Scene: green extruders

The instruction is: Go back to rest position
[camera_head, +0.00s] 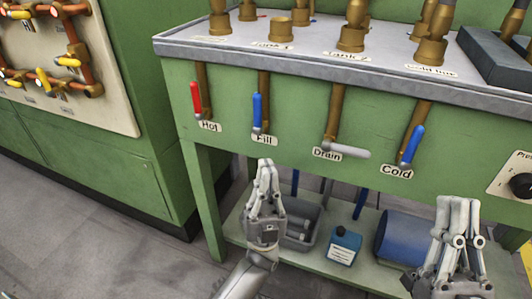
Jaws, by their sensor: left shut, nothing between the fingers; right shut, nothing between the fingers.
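My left gripper (266,172) points up in front of the green bench, below the Fill valve. It is shut and empty, apart from the handles. My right gripper (457,208) is at the lower right, below and right of the Cold valve. It is also shut and empty. The grey Drain handle (347,151) points right, nearly level.
The green bench (240,72) has brass fittings on top. Its lower shelf holds a grey bin (300,225), a blue bottle (345,245) and a blue cylinder (395,238). A pipe panel (105,95) is on the left cabinet. The floor (90,235) at lower left is clear.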

